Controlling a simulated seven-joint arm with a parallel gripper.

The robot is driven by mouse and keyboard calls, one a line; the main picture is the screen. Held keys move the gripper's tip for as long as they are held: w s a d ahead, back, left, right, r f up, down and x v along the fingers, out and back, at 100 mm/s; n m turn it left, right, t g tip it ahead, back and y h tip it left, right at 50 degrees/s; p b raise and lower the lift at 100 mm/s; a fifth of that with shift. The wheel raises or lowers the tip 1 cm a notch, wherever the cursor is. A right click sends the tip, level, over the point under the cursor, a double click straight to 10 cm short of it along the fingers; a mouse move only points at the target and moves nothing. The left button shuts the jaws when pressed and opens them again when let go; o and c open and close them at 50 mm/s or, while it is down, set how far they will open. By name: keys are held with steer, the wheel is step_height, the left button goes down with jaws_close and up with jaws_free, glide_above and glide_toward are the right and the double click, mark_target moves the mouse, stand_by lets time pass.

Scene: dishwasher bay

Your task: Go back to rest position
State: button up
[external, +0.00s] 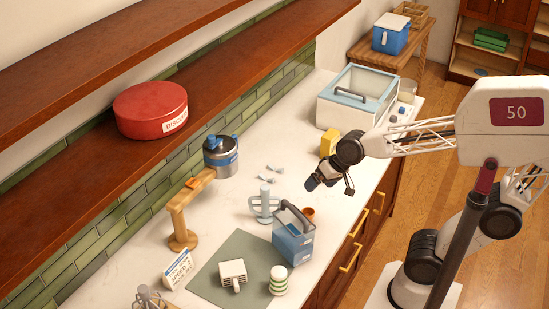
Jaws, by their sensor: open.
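My gripper (329,187) hangs in the air over the right part of the white counter (130,277). Its jaws are apart and nothing shows between them. My arm reaches in from the right side of the external view, bent at the elbow. Below and left of the gripper stands a blue container with a dark handle (293,240), apart from it. A small orange-brown cup (308,214) is partly hidden behind that container.
A yellow block (329,142) and a glass-lidded white box (357,97) stand behind the gripper. A pale blue rack (264,204), a wooden stand (180,225), a white mug (233,273) and a green-striped jar (278,280) stand nearer. A red tin (151,108) sits on the shelf.

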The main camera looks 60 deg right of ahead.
steer(key=s+d+f+n+g+h, duration=0.2)
steer(key=s+d+n+g, duration=0.1)
steer(key=s+d, duration=0.5)
steer(key=s+n, duration=0.1)
steer(key=s, duration=0.1)
steer(key=shift+s+d+f+h, duration=0.25)
steer(key=shift+s+d+h, duration=0.15)
